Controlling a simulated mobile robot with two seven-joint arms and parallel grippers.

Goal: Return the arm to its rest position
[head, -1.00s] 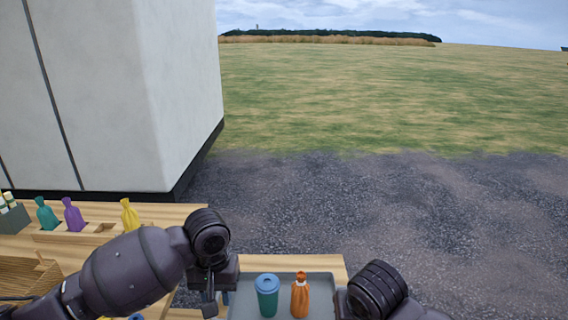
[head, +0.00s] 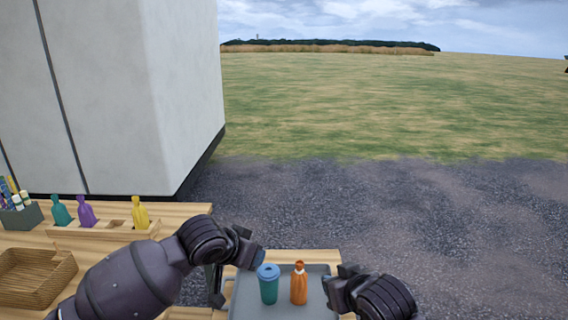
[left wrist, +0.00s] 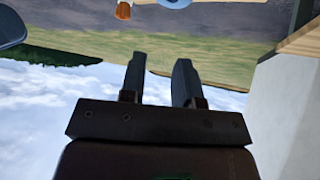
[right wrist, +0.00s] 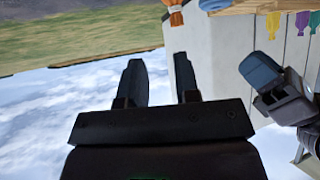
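My left arm comes in from the lower left in the head view. Its gripper (head: 257,256) is raised just behind and left of the teal lidded cup (head: 269,287). The left wrist view shows its two fingers (left wrist: 158,80) apart with nothing between them. My right gripper (head: 338,282) is at the right edge of the grey tray (head: 243,304), to the right of the orange bag (head: 299,286). Its fingers (right wrist: 160,80) are apart and empty in the right wrist view. My left gripper also shows there (right wrist: 263,75).
A wooden counter (head: 185,211) holds teal (head: 61,211), purple (head: 86,212) and yellow (head: 140,213) bags in a rack. A wooden tray (head: 38,278) and a dark holder (head: 20,217) are at left. A white wall (head: 120,90) stands behind. Gravel lies open beyond.

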